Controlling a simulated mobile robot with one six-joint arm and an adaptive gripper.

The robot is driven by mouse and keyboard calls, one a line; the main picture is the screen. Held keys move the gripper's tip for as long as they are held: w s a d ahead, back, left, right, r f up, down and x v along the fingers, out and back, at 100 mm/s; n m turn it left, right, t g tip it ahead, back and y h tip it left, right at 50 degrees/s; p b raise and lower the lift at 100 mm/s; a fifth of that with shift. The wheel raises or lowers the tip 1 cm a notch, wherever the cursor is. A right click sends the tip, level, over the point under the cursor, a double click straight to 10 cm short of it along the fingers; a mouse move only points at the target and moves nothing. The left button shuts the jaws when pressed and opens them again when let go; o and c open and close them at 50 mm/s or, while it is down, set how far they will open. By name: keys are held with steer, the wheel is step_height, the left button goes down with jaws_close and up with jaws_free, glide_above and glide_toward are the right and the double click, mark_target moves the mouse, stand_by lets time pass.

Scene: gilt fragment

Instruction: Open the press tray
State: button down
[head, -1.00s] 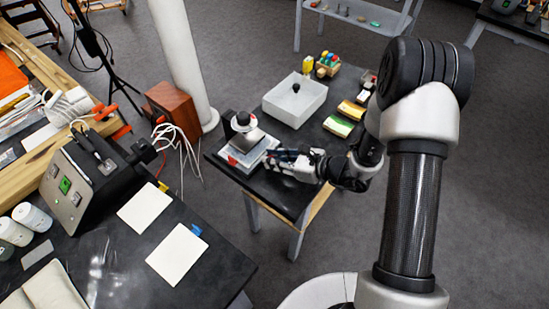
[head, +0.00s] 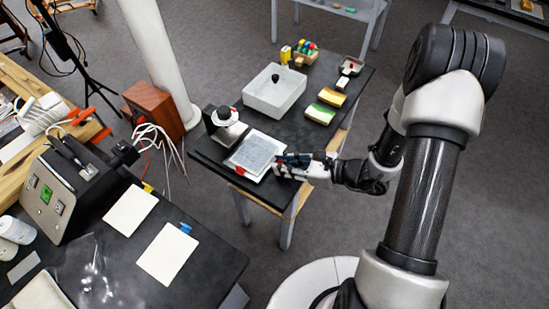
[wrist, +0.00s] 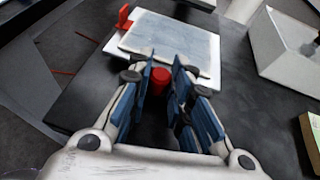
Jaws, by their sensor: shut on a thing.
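The press (head: 224,126) is a small dark and white device near the left edge of the small black table. Its tray (head: 258,153) is a flat white slab with a grey top, out in front of the press with its top uncovered. In the wrist view the tray (wrist: 170,40) lies just ahead of my fingers. A red cylindrical knob (wrist: 160,80) sits at its near edge, between my fingers. My gripper (head: 282,165) is at the tray's right front side, shut on this knob; the wrist view also shows my gripper (wrist: 162,82). A red tab (wrist: 123,17) stands at another tray corner.
A white open bin (head: 273,98) stands behind the tray. Green and yellow sponges (head: 325,104) and a small dish (head: 351,66) lie along the right. A dark workbench (head: 140,260) is at the front left, with a gap of floor between.

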steer(key=c, duration=1.4)
jaws_free()
steer(key=shift+c, duration=0.2)
steer(key=v, duration=1.2)
